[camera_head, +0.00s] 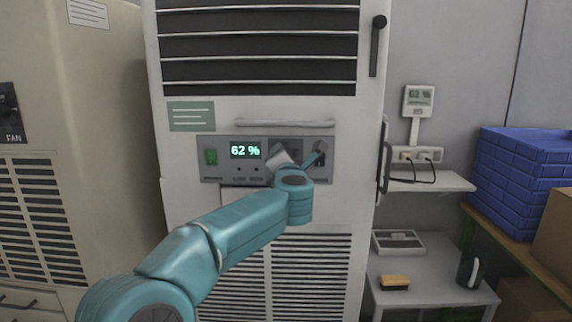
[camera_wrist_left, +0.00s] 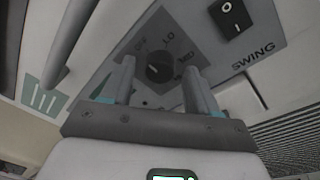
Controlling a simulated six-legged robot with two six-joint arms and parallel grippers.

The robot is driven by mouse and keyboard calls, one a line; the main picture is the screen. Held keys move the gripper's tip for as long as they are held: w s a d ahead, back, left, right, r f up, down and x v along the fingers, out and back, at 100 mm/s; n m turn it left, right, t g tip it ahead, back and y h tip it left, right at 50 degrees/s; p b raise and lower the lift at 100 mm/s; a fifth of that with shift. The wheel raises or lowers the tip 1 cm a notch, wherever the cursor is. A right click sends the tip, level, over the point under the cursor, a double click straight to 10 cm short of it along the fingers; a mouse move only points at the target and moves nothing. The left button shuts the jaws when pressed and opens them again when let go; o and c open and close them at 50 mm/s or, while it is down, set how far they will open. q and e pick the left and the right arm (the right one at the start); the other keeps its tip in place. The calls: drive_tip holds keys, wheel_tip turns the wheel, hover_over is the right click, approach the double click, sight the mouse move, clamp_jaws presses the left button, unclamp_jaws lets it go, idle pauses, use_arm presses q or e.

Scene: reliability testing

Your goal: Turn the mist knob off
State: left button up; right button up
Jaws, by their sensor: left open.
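A dark round knob (camera_wrist_left: 159,70) sits on the grey control panel (camera_head: 222,172) of the tall white cabinet (camera_head: 350,205). OFF, LO and MID are printed around it in the left wrist view. A small pale mark shows on its face, but its exact setting is too small to read. My left gripper (camera_head: 286,157) is at the right part of the panel and hides the knob in the head view. In the left wrist view its two fingers are apart, one on either side of the knob, with visible gaps. My right gripper is not in view.
A black rocker switch (camera_wrist_left: 231,17) marked SWING is beside the knob. A horizontal handle (camera_head: 285,123) runs above the panel. Blue crates (camera_head: 520,180) stand at the right.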

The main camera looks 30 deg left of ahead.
use_arm(q)
drive_tip(key=b+v, duration=0.2)
drive_tip(key=v, duration=1.4)
drive_tip(key=shift+s, duration=0.15)
